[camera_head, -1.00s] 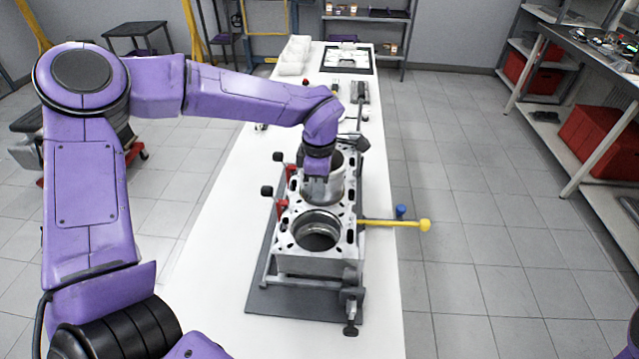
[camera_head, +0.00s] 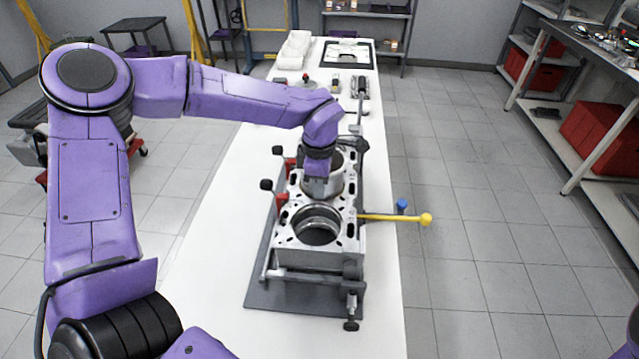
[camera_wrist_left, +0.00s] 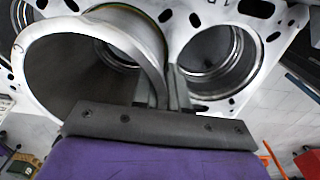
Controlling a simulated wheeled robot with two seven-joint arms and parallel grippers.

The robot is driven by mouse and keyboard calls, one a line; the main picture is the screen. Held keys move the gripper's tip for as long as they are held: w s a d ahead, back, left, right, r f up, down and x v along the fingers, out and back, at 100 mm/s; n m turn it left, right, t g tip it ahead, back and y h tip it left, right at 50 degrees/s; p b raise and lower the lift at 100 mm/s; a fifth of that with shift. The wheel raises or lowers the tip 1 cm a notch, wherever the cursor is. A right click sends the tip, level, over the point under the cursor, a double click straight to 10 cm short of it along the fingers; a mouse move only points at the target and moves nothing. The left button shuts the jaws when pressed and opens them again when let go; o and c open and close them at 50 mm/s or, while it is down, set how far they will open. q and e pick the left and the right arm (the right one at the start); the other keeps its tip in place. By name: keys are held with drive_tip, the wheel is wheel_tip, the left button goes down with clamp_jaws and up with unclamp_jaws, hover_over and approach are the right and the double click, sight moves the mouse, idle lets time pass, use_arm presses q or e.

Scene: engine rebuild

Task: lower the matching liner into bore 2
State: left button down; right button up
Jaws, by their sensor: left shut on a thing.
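My left gripper (camera_head: 318,187) reaches down over the engine block (camera_head: 305,260) and is shut on the wall of a grey metal liner (camera_head: 338,182). In the left wrist view the liner (camera_wrist_left: 95,65) is a wide open cylinder, with the fingers (camera_wrist_left: 172,92) on its near wall. The liner stands over the block's middle bore, and a greenish ring (camera_wrist_left: 148,20) shows at its far end. Whether that end is inside the bore is hidden. The front bore (camera_head: 318,229) is open; an open bore also shows in the left wrist view (camera_wrist_left: 218,62). My right gripper is out of view.
Red clamps with black knobs (camera_head: 267,185) stand along the block's left side. A yellow-ended bar (camera_head: 395,218) and a blue knob (camera_head: 402,206) stick out to the right. The block sits on a dark mat (camera_head: 285,300) on the white table (camera_head: 205,275), which is clear at front left.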

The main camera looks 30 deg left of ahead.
use_arm(q)
drive_tip(key=shift+f, duration=0.4)
drive_tip(key=shift+f, duration=0.15)
drive_tip(key=c, duration=1.1)
unclamp_jaws()
wheel_tip(320, 180, up, 11)
drive_tip(key=shift+f+b, duration=0.2)
drive_tip(key=shift+b, duration=0.7)
